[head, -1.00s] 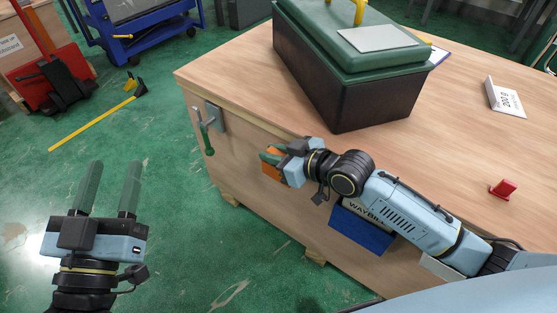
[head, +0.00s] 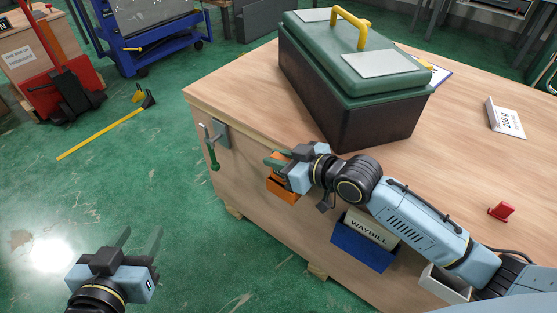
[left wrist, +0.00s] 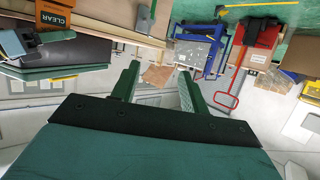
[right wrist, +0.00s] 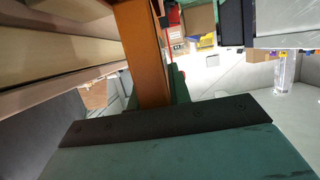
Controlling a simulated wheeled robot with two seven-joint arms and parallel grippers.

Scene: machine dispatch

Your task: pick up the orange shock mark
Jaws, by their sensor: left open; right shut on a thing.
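An orange strip, which looks like the orange shock mark (right wrist: 143,55), stands between the fingers of my right gripper in the right wrist view. My right gripper (head: 270,158) is shut on it, just above an orange bin (head: 284,194) on the front of the wooden crate. The fingers and hand hide much of the strip in the head view. My left gripper (head: 142,234) is open and empty over the green floor, away from the crate. Its two spread fingers show in the left wrist view (left wrist: 160,70).
A green-lidded dark case (head: 350,105) stands on the crate top (head: 455,140). A blue bin (head: 360,245) marked WAYBILL and a pale bin (head: 445,283) hang along the front. A red stamp-like piece (head: 502,211) lies at right.

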